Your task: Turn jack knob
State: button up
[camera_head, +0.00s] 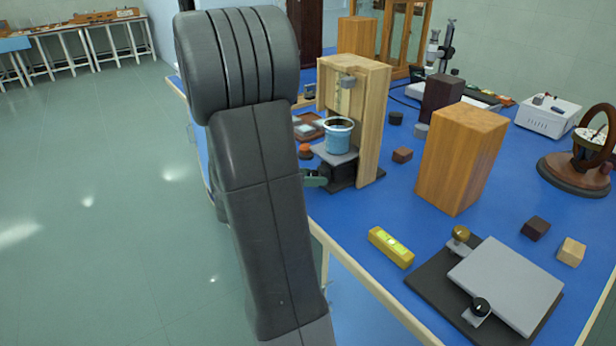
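A small jack stands at the foot of a wooden stand (368,130) on the blue bench. Its grey top plate (334,156) bears a light blue bucket (338,136) with dark contents. Its dark base (352,178) shows below. A dark green part (315,178) sticks out at the jack's left, beside my arm; I cannot tell whether it is the knob or part of my gripper. My own dark grey arm fills the left middle of the view and hides what lies behind it. I cannot make out my gripper's fingers.
An orange-red round piece (305,152) lies left of the jack. A tall wooden block (460,158) stands to the right. A yellow level (391,247) and a grey plate (506,283) with two knobs lie near the front edge. Open floor (100,220) is at left.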

jog(key=c, duration=0.9)
jog(key=shift+c, duration=0.2)
jog(key=shift+f+b, duration=0.15)
jog(key=shift+b, duration=0.35)
jog(key=m+t+b, duration=0.1)
jog(key=b, duration=0.1)
jog(key=shift+s+f+m+y+b, duration=0.1)
jog(key=shift+f+m+y+b, duration=0.05)
jog(key=shift+m+y+b, duration=0.2)
jog(key=m+b, duration=0.1)
jog(key=b, duration=0.1)
jog(key=t+y+b, duration=0.1)
jog(key=b, duration=0.1)
jog(key=shift+s+d+f+m, duration=0.1)
jog(key=shift+d+m, duration=0.05)
jog(key=shift+m, duration=0.2)
jog(key=m+t+b, duration=0.1)
jog(key=m+b, duration=0.1)
jog(key=b, duration=0.3)
jog(key=shift+s+t+y+b, duration=0.1)
jog(key=shift+t+y+b, duration=0.15)
jog(key=shift+t+b, duration=0.05)
jog(key=shift+r+m+b, duration=0.2)
jog(key=shift+m+b, duration=0.2)
jog(key=shift+b, duration=0.3)
jog(key=shift+r, duration=0.1)
